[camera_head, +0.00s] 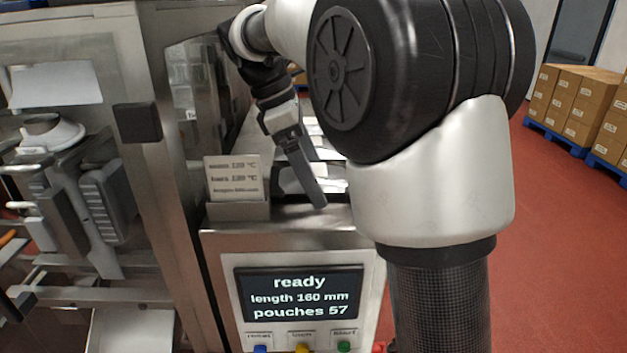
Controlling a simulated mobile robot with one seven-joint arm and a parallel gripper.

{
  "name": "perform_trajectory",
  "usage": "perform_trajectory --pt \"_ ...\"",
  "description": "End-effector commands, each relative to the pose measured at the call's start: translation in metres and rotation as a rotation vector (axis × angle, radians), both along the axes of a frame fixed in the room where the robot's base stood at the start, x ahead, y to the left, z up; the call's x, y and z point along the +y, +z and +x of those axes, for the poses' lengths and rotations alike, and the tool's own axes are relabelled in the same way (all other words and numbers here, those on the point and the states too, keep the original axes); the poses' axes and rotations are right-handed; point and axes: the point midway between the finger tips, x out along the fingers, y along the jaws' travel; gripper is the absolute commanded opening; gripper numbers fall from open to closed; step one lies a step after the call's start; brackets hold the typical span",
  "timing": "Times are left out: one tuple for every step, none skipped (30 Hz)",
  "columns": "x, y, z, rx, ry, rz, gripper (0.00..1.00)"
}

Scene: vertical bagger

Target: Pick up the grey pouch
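My gripper (316,200) points down over the steel bin behind the display panel. Only one long dark finger shows clearly, so I cannot tell whether the gripper is open or shut. A grey, flat-looking piece (289,181), which may be the grey pouch, lies in the bin beside the finger. The finger and the bin's front edge partly hide it. I cannot tell whether the finger touches it. Pale pieces (331,171) lie close to the finger on the right, partly hidden by my arm.
A card (233,178) with printed settings stands at the bin's left front corner. The bagger's steel frame (165,150) rises on the left. Cartons (572,100) on blue pallets stand far right beyond open red floor.

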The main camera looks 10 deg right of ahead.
Motion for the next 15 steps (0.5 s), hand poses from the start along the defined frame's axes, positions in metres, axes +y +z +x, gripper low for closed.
perform_trajectory --pt "-0.0001 -0.0005 0.0000 0.000 0.000 0.000 0.98" --pt "0.0000 -0.0005 0.0000 0.000 0.000 0.000 0.98" --pt "0.0000 -0.0005 0.0001 0.000 0.000 0.000 0.98" --pt "0.0000 -0.0005 0.0001 0.000 0.000 0.000 0.98" --pt "0.0000 -0.0005 0.0001 0.000 0.000 0.000 0.98" --pt "0.0000 -0.0005 0.0001 0.000 0.000 0.000 0.98" --pt "0.0000 -0.0004 0.0001 0.000 0.000 0.000 0.98" --pt "0.0000 -0.0004 0.0001 0.000 0.000 0.000 0.98" --pt "0.0000 -0.0004 0.0001 0.000 0.000 0.000 0.92" --pt "0.0000 -0.0004 0.0001 0.000 0.000 0.000 0.87" --pt "0.0000 -0.0004 0.0002 0.000 0.000 0.000 0.82" --pt "0.0000 -0.0004 0.0002 0.000 0.000 0.000 0.75" --pt "0.0000 -0.0004 0.0002 0.000 0.000 0.000 0.70" --pt "0.0001 -0.0004 0.0002 0.000 0.000 0.000 0.65" --pt "0.0001 -0.0004 0.0002 -0.001 0.000 0.000 0.58"
